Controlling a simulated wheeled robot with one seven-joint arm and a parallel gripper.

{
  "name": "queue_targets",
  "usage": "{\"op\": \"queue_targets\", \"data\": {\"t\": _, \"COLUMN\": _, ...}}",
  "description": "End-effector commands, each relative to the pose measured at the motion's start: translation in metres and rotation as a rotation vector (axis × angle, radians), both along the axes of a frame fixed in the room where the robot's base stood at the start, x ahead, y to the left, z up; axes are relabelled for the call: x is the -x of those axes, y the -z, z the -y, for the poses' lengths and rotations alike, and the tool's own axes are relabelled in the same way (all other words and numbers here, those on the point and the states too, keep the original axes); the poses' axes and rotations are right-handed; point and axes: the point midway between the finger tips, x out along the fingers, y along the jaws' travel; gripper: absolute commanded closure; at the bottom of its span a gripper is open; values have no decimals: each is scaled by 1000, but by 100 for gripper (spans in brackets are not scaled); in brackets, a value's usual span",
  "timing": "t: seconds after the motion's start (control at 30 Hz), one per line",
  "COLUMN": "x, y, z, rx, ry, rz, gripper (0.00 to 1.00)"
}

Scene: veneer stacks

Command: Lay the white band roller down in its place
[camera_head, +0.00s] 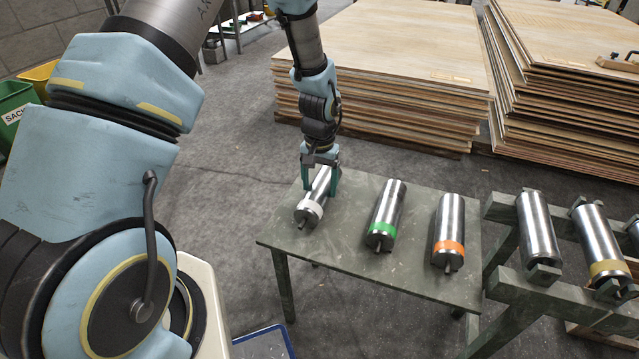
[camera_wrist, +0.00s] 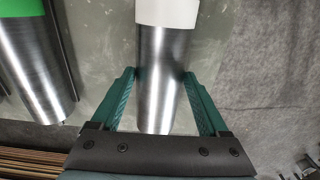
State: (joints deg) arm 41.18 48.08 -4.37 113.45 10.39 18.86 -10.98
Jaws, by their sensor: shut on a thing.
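The white band roller (camera_head: 311,208) is a steel cylinder with a white band at its near end. It is at the left part of the grey-green table (camera_head: 340,262), lying level or nearly so. My gripper (camera_head: 321,182) comes down from above with its green fingers on either side of the roller, shut on its steel body. In the wrist view the roller (camera_wrist: 157,80) runs between the fingers (camera_wrist: 160,78), its white band at the top edge. Whether it rests on the tabletop or hangs just above it, I cannot tell.
A green band roller (camera_head: 385,215) and an orange band roller (camera_head: 449,235) lie to the right on the same table. A green stand (camera_head: 505,285) at right holds several rollers, one with a yellow band (camera_head: 606,268). Veneer stacks (camera_head: 390,60) stand behind.

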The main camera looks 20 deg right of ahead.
Motion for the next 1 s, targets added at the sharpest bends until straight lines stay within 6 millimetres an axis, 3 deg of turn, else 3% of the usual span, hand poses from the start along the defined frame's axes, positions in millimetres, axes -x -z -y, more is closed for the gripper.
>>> {"op": "queue_targets", "data": {"t": 0.37, "x": 0, "y": 7, "z": 0, "rx": 1, "ry": 0, "rz": 1, "gripper": 100}}
{"op": "queue_targets", "data": {"t": 0.4, "x": 0, "y": 6, "z": 0, "rx": 1, "ry": 0, "rz": 1, "gripper": 19}}
{"op": "queue_targets", "data": {"t": 0.57, "x": 0, "y": 6, "z": 0, "rx": 1, "ry": 0, "rz": 1, "gripper": 1}}
{"op": "queue_targets", "data": {"t": 0.83, "x": 0, "y": 5, "z": 0, "rx": 0, "ry": 0, "rz": 0, "gripper": 0}}
{"op": "queue_targets", "data": {"t": 1.0, "x": -1, "y": -13, "z": 1, "rx": 3, "ry": 0, "rz": 3, "gripper": 0}}
